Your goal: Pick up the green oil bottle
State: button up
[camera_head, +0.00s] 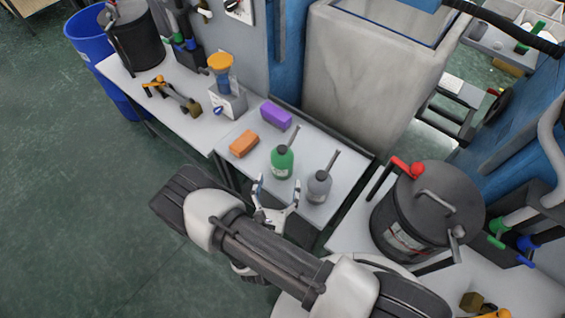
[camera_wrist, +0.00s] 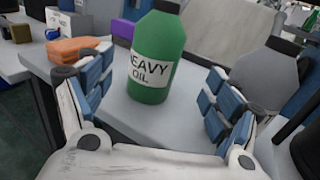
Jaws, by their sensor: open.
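The green oil bottle (camera_head: 282,163) stands upright near the front of a small grey table (camera_head: 262,184) in the head view. In the wrist view the green bottle (camera_wrist: 157,58) has a white label reading "HEAVY OIL" and a dark cap, partly cut off by the top edge. My gripper (camera_head: 277,192) is open and empty just in front of the bottle. In the wrist view its blue-padded fingers (camera_wrist: 160,105) are spread, with the bottle between and beyond them, apart from both.
A grey bottle (camera_head: 319,187) stands close to the right of the green one, also in the wrist view (camera_wrist: 264,80). An orange block (camera_head: 244,144) and a purple block (camera_head: 276,115) lie to the left and behind. A dark lidded drum (camera_head: 425,215) stands at right.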

aim_at(282, 160)
jog(key=w, duration=0.3)
jog(key=w+b, duration=0.1)
jog(key=w, duration=0.2)
jog(key=w+d+b, duration=0.1)
jog(key=w, duration=0.1)
jog(key=shift+w+f, duration=0.1)
jog(key=shift+w, duration=0.3)
jog(key=c, duration=1.4)
